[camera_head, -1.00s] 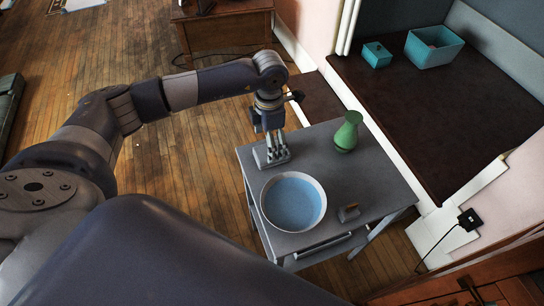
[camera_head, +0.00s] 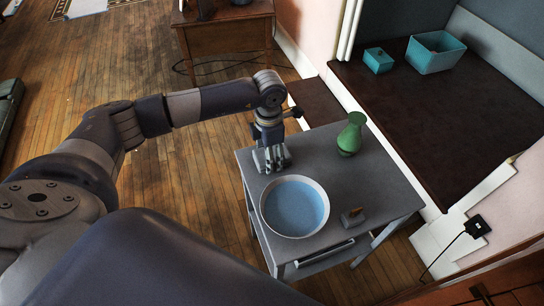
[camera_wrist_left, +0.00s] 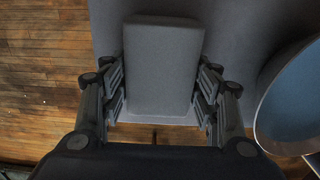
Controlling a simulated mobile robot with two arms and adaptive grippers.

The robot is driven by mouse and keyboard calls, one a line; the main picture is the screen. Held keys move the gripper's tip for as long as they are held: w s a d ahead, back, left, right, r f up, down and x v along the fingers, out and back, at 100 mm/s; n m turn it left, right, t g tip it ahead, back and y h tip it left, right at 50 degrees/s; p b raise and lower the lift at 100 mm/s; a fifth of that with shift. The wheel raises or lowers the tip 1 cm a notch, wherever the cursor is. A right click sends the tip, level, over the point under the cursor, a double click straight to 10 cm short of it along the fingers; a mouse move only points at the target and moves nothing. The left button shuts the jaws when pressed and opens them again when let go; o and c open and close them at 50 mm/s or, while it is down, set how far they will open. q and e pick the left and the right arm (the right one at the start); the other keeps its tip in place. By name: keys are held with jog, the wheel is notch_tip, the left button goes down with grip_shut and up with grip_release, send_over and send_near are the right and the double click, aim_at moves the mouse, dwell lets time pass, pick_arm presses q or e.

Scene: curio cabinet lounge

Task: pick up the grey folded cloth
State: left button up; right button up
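The grey folded cloth (camera_wrist_left: 162,62) is a thick, rounded rectangular pad. It lies near the left edge of the small grey table (camera_head: 385,178). In the head view my left gripper mostly hides it. My left gripper (camera_head: 271,160) points down over it. In the left wrist view the gripper (camera_wrist_left: 160,88) is open with its fingers on both sides of the cloth. The fingers are very close to its sides; I cannot tell whether they touch. My right gripper is not in view.
A white bowl (camera_head: 267,224) with blue inside stands close beside the gripper. A green vase (camera_head: 350,136) and a small grey-and-brown object (camera_head: 352,217) are on the table. A dark bench (camera_head: 420,115) with teal boxes is behind. Wooden floor lies left.

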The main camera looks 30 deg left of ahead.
pick_arm(q)
notch_tip(320, 180, up, 10)
jog(key=shift+f+b, duration=0.1)
jog(key=shift+b, duration=0.3)
dwell(0.3)
jog(key=o, duration=0.5)
jog(key=c, duration=0.4)
